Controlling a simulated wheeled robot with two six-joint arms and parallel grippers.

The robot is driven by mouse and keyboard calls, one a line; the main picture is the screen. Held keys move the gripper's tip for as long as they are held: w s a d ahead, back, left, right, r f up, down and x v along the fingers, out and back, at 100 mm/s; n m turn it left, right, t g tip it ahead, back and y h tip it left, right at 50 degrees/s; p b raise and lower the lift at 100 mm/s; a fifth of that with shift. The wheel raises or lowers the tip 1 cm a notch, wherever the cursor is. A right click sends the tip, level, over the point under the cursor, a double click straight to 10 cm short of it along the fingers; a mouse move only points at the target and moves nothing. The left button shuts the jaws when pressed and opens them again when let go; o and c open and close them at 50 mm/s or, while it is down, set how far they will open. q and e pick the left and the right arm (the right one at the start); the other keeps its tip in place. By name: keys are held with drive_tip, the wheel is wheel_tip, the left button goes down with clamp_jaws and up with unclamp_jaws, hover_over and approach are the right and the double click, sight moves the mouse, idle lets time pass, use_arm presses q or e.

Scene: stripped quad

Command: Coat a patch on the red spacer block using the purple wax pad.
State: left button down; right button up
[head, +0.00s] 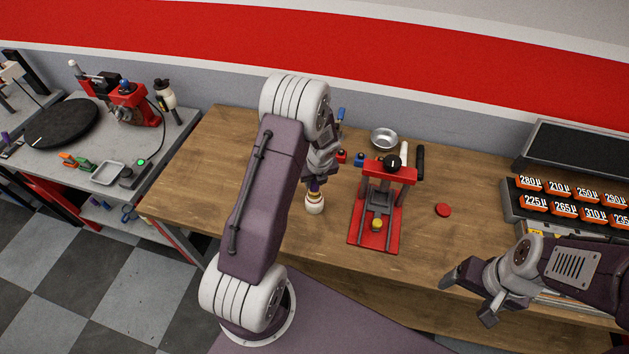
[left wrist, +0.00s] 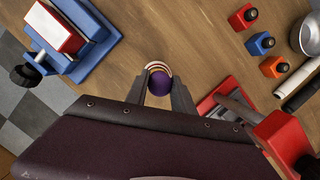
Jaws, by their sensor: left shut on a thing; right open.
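My left gripper (head: 316,182) is shut on the purple wax pad (left wrist: 161,84), whose round purple end sits between the fingers in the left wrist view. In the head view its cream and yellow body (head: 314,203) shows below the fingers, over the bench; I cannot tell whether it touches the wood. The red spacer block (left wrist: 61,42), with a pale top face, sits in a blue vise (left wrist: 98,40) at the upper left of the left wrist view, apart from the gripper. My left arm hides the block in the head view. My right gripper (head: 468,300) is open and empty at the bench's front right.
A red press (head: 366,236) stands just right of my left gripper. Small bottles (left wrist: 261,44), a metal bowl (head: 384,138) and rollers are behind. A red disc (head: 443,210) lies right of the press. Labelled orange boxes (head: 536,204) fill a rack at right.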

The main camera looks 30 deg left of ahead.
use_arm(q)
drive_tip(key=shift+r+p, duration=2.55)
drive_tip(key=shift+r, duration=0.2)
drive_tip(key=shift+f, duration=0.1)
